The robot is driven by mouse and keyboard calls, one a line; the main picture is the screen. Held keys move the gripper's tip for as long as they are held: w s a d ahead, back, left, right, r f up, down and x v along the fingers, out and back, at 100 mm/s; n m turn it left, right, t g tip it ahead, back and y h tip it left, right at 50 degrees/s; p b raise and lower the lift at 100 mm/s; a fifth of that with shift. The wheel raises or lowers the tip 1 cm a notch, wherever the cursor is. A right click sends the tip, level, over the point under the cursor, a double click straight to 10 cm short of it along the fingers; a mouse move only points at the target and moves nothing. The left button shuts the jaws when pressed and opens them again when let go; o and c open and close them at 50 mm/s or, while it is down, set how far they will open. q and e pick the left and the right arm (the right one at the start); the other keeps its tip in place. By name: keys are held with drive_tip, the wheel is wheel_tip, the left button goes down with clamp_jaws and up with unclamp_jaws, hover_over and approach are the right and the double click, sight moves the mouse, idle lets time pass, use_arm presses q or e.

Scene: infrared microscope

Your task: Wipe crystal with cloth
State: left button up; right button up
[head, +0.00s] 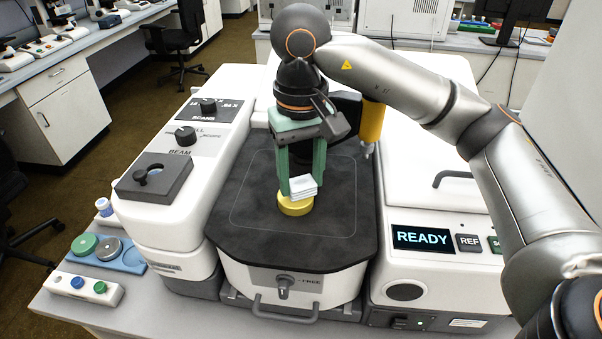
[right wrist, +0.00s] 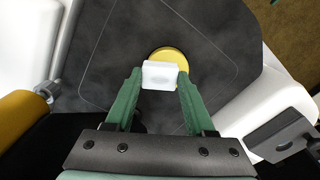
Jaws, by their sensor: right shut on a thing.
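My right gripper (head: 301,186) has green fingers and points down over the dark stage of the microscope. It is shut on a folded white cloth (head: 304,186), which also shows between the fingertips in the right wrist view (right wrist: 160,74). A round yellow disc (head: 295,206) lies on the stage directly below the cloth. In the right wrist view the cloth covers part of the yellow disc (right wrist: 172,53). I cannot tell whether the cloth touches it. My left gripper is not in view.
The dark stage (head: 250,225) is otherwise clear around the disc. A READY display (head: 421,238) is at right. A knob panel (head: 209,122) and a dark square holder (head: 150,188) are at left. A blue tray (head: 130,260) holds round pieces.

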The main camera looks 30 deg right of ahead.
drive_tip(key=shift+w+a, duration=0.15)
drive_tip(key=shift+a, duration=0.8)
drive_tip(key=shift+d, duration=0.4)
drive_tip(key=shift+f, duration=0.1)
wheel_tip(320, 180, up, 6)
drive_tip(key=p, duration=0.5)
